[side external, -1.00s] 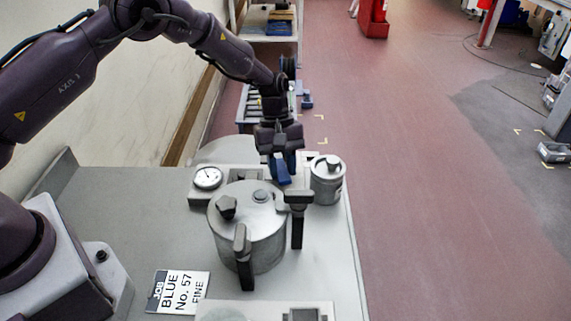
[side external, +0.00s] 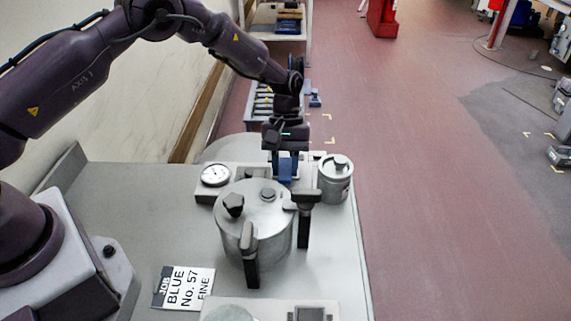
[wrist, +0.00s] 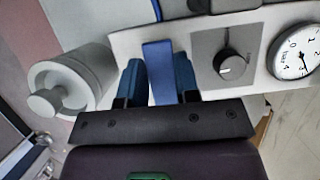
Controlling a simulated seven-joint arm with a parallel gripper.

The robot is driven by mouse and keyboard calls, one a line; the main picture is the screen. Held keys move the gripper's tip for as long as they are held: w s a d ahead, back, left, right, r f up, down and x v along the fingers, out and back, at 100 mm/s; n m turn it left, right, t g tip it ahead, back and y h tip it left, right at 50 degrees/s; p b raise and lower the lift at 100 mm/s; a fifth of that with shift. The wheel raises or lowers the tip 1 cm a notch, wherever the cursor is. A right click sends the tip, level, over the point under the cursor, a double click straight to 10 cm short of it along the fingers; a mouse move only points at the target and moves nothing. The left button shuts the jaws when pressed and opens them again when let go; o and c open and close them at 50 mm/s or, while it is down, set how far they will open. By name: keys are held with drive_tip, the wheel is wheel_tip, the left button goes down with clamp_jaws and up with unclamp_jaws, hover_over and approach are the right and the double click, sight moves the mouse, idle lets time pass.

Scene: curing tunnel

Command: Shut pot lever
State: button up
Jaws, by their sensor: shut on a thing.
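A blue lever (wrist: 160,72) stands up from a pale panel (wrist: 203,45) in the wrist view. My gripper (wrist: 159,66) has its two blue fingers shut on the lever, one on each side. In the side external view, my gripper (side external: 286,168) points down behind the large metal pot (side external: 255,225), and the lever is hard to tell from the blue fingers. The pot has a lid with a dark knob and two dark-handled clamps.
A round gauge (side external: 215,174) and a dark dial (wrist: 231,67) sit on the panel. A small lidded metal canister (side external: 335,178) stands close on the right. A job card (side external: 184,288) lies on the bench in front of the pot.

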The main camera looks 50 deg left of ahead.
drive_tip(key=o, duration=0.9)
drive_tip(key=shift+r, duration=0.1)
drive_tip(key=v, duration=1.3)
drive_tip(key=shift+s, duration=0.15)
